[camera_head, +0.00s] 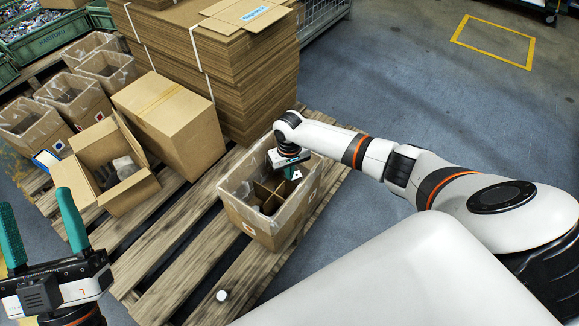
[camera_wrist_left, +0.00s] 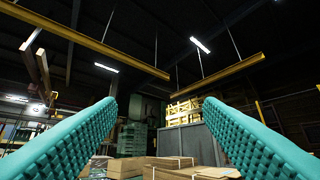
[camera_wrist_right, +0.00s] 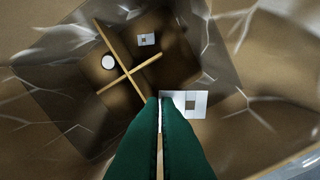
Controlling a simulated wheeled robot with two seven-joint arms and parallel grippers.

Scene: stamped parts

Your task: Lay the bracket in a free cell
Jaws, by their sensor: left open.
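The bracket (camera_wrist_right: 197,104), a pale plate with a square hole, is between the fingertips of my right gripper (camera_wrist_right: 160,100), which is shut on it. In the head view my right gripper (camera_head: 288,172) is over the lined carton (camera_head: 262,228), whose brown dividers (camera_wrist_right: 128,72) form cells. In the right wrist view the upper right cell has a similar pale plate (camera_wrist_right: 146,39) and the upper left cell a white round piece (camera_wrist_right: 109,62). The lower cells look empty, the lower right partly hidden. My left gripper (camera_head: 38,212) is open and empty, far left of the carton.
The carton stands on a wooden pallet (camera_head: 180,240) beside a tall stack of flat cardboard (camera_head: 225,70). A closed carton (camera_head: 170,115), an open carton (camera_head: 130,190) and several lined boxes (camera_head: 75,98) are left of it. A small white round item (camera_head: 222,295) lies near the front.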

